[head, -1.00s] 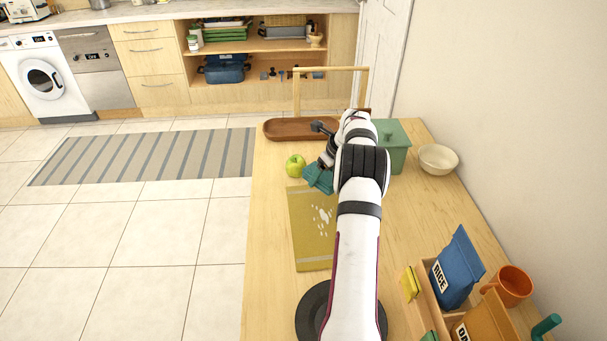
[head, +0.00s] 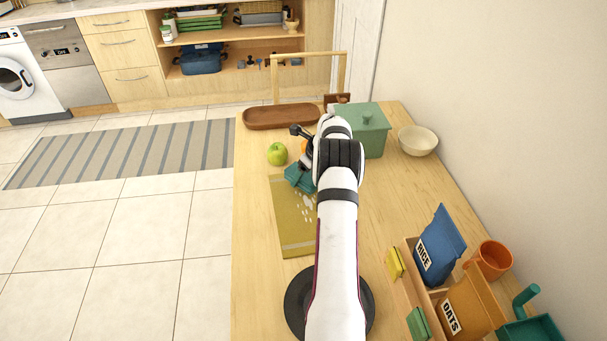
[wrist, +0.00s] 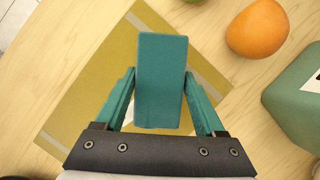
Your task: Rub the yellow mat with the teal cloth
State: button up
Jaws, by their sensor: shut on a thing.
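The teal cloth (wrist: 160,85) looks like a folded block and is held between the teal fingers of my gripper (wrist: 160,74). In the head view the cloth (head: 297,178) is over the far end of the yellow mat (head: 290,232). The mat has pale bands at its ends and shows in the wrist view beneath the cloth (wrist: 80,90). White spots (head: 304,208) lie on the mat, nearer than the cloth, partly beside my arm. I cannot tell whether the cloth touches the mat.
A green apple (head: 277,154) and an orange fruit (wrist: 257,28) are near the mat's far end. A green lidded box (head: 366,135) stands to the right, and a wooden tray (head: 275,118) behind. A rice bag (head: 438,245) stands in the wooden box at right.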

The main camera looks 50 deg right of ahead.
aim_at(309, 184)
jog(key=shift+f, duration=0.95)
jog(key=shift+s+a, duration=1.1)
jog(key=shift+s, duration=0.2)
jog(key=shift+s+a+f, duration=0.15)
jog(key=shift+s+a, duration=1.15)
jog(key=shift+s, duration=0.1)
jog(key=shift+s+a, duration=2.2)
jog(key=shift+s, duration=0.3)
jog(key=shift+w+d, duration=1.2)
jog(key=shift+w, duration=0.15)
jog(key=shift+w+d, duration=1.15)
jog(key=shift+w, duration=0.2)
jog(key=shift+w+d+r, duration=0.2)
jog(key=shift+w+d, duration=2.05)
jog(key=shift+w, duration=0.3)
jog(key=shift+r, duration=3.05)
